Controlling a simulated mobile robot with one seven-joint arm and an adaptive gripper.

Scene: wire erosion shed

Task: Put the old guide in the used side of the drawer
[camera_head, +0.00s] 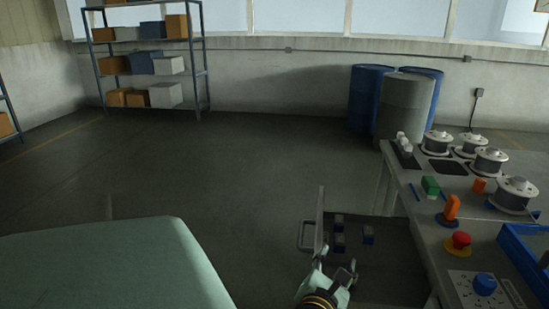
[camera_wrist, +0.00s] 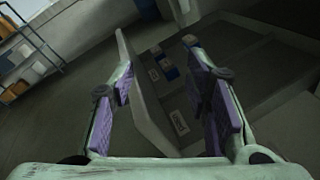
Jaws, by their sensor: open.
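My gripper (camera_head: 336,270) is open and empty at the near end of the pulled-out drawer. In the wrist view its two purple-padded fingers (camera_wrist: 164,92) stand wide apart. The drawer's pale front panel (camera_wrist: 143,95) runs between them in that view; I cannot tell whether they touch it. The drawer (camera_head: 385,275) extends left from under the bench, its handle (camera_head: 302,236) on the outer side. Several small grey and blue blocks (camera_head: 339,240) lie inside, some with white labels (camera_wrist: 179,122) in the wrist view. I cannot tell which thing is the old guide or which side is used.
The bench (camera_head: 420,226) at right holds wire spools (camera_head: 490,161), a green block (camera_head: 430,186), an orange piece (camera_head: 452,207), a red button (camera_head: 460,239) and a blue tray (camera_head: 525,250). Drums (camera_head: 403,108) and a shelf rack (camera_head: 203,75) stand behind.

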